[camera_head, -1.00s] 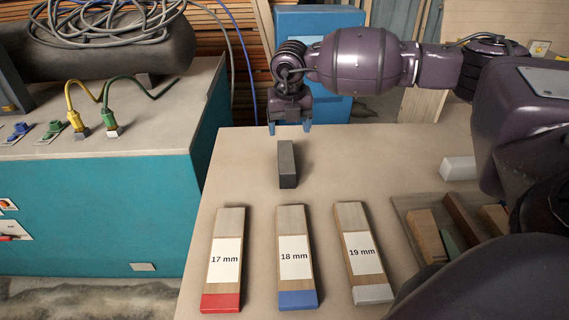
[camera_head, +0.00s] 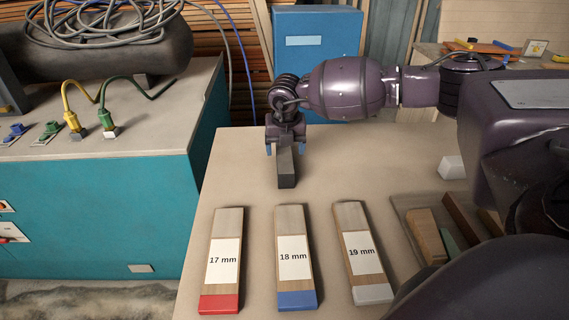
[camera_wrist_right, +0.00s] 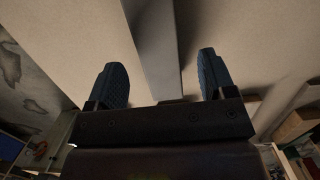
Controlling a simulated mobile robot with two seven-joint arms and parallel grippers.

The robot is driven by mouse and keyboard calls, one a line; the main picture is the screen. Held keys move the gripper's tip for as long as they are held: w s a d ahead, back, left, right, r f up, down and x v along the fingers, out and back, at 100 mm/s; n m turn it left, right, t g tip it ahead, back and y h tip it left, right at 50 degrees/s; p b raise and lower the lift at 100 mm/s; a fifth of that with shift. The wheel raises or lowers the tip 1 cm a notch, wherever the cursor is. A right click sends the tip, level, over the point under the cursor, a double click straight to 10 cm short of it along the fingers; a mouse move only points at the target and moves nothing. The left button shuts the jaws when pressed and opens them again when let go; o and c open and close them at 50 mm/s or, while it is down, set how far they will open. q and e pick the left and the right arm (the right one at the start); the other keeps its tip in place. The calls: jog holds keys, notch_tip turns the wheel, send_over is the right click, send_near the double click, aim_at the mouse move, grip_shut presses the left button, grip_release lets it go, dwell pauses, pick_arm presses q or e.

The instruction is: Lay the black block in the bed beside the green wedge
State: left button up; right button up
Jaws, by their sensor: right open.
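The black block (camera_head: 286,172) lies on the table behind the row of labelled wooden pieces. My right gripper (camera_head: 286,151) is over the block's far end, with its fingers open on either side of it. In the right wrist view the block (camera_wrist_right: 155,45) runs between the two blue fingers (camera_wrist_right: 165,82), with a gap on each side. A green wedge (camera_head: 451,242) shows in part inside a wooden bed (camera_head: 404,206) at the right. My arm hides much of that bed. My left gripper is not in view.
Three wooden pieces labelled 17 mm (camera_head: 222,262), 18 mm (camera_head: 293,260) and 19 mm (camera_head: 361,254) lie in front of the block. A white block (camera_head: 452,168) stands behind the bed. The table between is clear.

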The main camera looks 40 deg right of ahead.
aim_at(285, 155)
jog(key=f, duration=0.2)
jog(key=shift+w+d+f, duration=0.1)
jog(key=shift+w+f, duration=0.2)
jog(key=shift+f, duration=0.1)
jog(key=c, duration=1.2)
notch_tip(285, 155, up, 20)
jog(key=shift+p, duration=0.35)
